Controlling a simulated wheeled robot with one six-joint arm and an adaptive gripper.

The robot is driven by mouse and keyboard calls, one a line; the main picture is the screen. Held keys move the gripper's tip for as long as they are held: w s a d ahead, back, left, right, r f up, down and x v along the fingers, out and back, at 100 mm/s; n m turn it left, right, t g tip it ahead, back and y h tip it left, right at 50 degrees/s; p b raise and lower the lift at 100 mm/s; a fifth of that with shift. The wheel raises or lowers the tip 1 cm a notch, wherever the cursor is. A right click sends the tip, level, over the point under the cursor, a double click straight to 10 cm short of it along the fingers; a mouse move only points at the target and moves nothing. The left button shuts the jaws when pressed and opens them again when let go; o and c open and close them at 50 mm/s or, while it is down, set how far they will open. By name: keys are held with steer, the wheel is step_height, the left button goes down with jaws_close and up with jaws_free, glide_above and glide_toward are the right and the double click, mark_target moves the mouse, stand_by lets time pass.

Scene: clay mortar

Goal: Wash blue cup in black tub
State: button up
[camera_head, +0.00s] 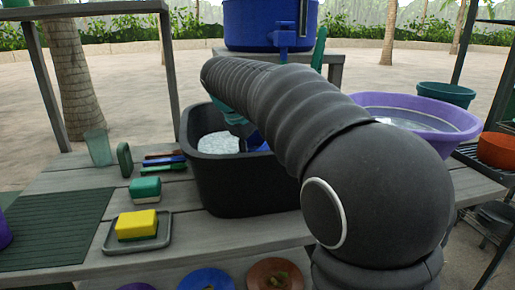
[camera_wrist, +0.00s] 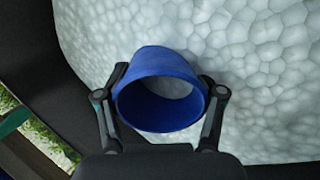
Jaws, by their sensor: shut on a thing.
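The black tub (camera_head: 237,200) stands on the grey table, with whitish foam (camera_head: 218,143) inside it. My gripper (camera_wrist: 160,100) is shut on the blue cup (camera_wrist: 160,75), one finger on each side. In the wrist view the cup is tilted, its open rim facing the camera, with foam around and behind it. Whether the cup touches the foam cannot be told. In the head view my arm covers the right part of the tub and most of my gripper; a bit of blue (camera_head: 254,139) shows beside it inside the tub.
Left of the tub are a yellow sponge (camera_head: 136,224) on a grey tray, a green sponge (camera_head: 145,187), brushes (camera_head: 164,162), a clear cup (camera_head: 98,148) and a ribbed dark mat (camera_head: 50,228). A purple basin (camera_head: 440,118) stands right; a blue water container (camera_head: 268,28) stands behind.

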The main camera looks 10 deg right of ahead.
steer(key=shift+f, duration=0.6)
steer(key=shift+r, duration=0.2)
stand_by(0.4)
